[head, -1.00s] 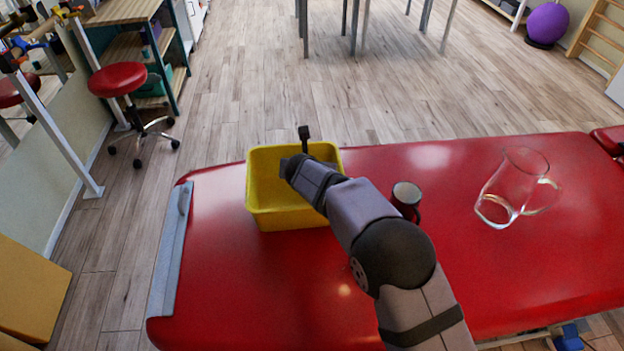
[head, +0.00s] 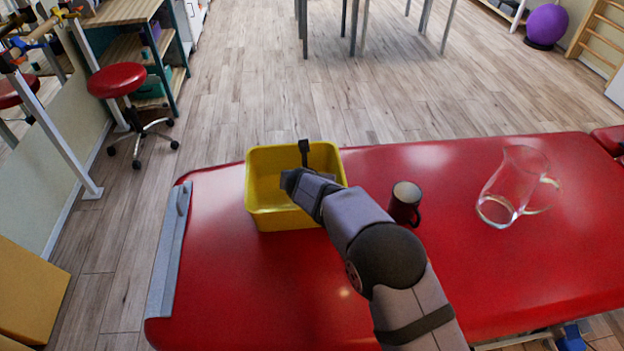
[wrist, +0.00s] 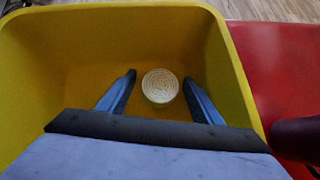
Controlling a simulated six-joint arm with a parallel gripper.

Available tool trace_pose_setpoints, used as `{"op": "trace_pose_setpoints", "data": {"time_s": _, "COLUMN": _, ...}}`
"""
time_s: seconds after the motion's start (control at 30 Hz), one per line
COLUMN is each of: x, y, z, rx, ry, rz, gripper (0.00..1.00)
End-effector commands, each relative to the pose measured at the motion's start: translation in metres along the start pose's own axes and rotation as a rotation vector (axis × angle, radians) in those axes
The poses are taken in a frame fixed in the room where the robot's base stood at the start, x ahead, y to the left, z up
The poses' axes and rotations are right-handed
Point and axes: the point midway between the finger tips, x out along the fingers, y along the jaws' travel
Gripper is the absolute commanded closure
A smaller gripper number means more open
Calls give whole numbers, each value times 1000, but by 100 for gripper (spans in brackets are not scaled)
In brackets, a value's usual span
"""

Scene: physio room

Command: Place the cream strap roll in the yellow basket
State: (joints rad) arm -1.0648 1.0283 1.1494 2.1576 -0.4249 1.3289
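The yellow basket (head: 262,215) stands on the red treatment table, and its inside fills much of the wrist view (wrist: 45,70). The cream strap roll (wrist: 160,87) shows its spiral end inside the basket, seen between my two fingertips. My gripper (wrist: 159,80) is open, with a gap on each side of the roll; its fingers point down into the basket. How far the roll is below the fingertips is hard to tell. In the head view my arm reaches over the basket's right side, and the roll and fingers are hidden.
A dark mug (head: 405,204) stands on the red table (head: 420,260) just right of the basket, close to my arm. A clear glass jug (head: 508,190) stands further right. The table's front middle and left are clear. A red stool (head: 117,80) is on the floor beyond.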

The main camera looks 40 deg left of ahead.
Motion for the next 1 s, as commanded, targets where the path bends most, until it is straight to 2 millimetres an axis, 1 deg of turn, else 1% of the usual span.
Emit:
{"op": "trace_pose_setpoints", "data": {"time_s": 0.27, "x": 0, "y": 0, "z": 0, "rx": 0, "ry": 0, "rz": 0, "gripper": 41}}
{"op": "trace_pose_setpoints", "data": {"time_s": 0.47, "x": -7, "y": 0, "z": 3, "rx": 0, "ry": -1, "rz": 1, "gripper": 41}}
{"op": "trace_pose_setpoints", "data": {"time_s": 0.67, "x": -27, "y": 1, "z": 3, "rx": -2, "ry": -1, "rz": 1, "gripper": 41}}
{"op": "trace_pose_setpoints", "data": {"time_s": 1.0, "x": -81, "y": 1, "z": 3, "rx": -1, "ry": -2, "rz": 2, "gripper": 41}}
